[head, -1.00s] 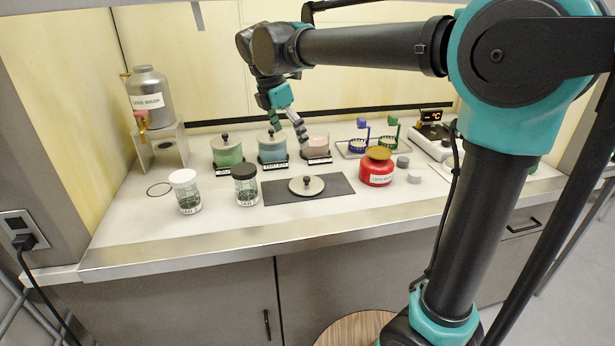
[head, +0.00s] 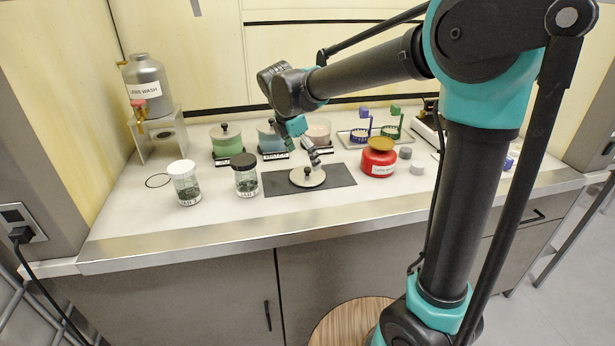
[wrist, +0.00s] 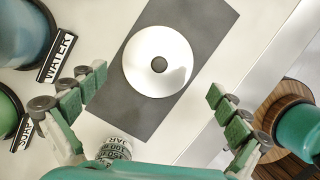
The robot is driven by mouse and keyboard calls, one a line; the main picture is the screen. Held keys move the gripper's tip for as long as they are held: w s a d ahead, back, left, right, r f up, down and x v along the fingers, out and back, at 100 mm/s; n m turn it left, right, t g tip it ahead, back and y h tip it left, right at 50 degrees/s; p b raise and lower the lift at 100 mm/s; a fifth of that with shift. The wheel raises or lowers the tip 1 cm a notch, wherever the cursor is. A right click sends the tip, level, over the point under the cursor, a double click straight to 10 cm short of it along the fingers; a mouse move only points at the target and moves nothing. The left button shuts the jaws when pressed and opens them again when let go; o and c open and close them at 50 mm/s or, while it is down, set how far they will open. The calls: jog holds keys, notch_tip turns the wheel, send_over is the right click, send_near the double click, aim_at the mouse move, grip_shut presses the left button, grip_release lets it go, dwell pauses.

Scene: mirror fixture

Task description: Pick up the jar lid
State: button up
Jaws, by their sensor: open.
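The jar lid (head: 307,178) is a pale round disc with a dark knob. It lies flat, knob up, on a dark grey mat (head: 342,176) on the counter. In the wrist view the lid (wrist: 142,72) shows whole on the mat (wrist: 204,22), ahead of my fingers. My gripper (wrist: 158,105) is open and empty, its green-padded fingers spread wide. In the head view my gripper (head: 314,160) is just above and behind the lid, partly covering its far edge. A pink-filled jar (head: 318,131) without a lid stands behind.
Green (head: 227,142) and blue (head: 271,138) jars stand behind the mat. Two small jars, white-capped (head: 185,185) and black-capped (head: 246,177), stand left of it. A red container (head: 378,160) stands close at the right. The counter's front strip is clear.

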aim_at(308, 168)
jog(key=shift+x, duration=2.6)
jog(key=c, duration=1.3)
jog(key=shift+c, duration=0.3)
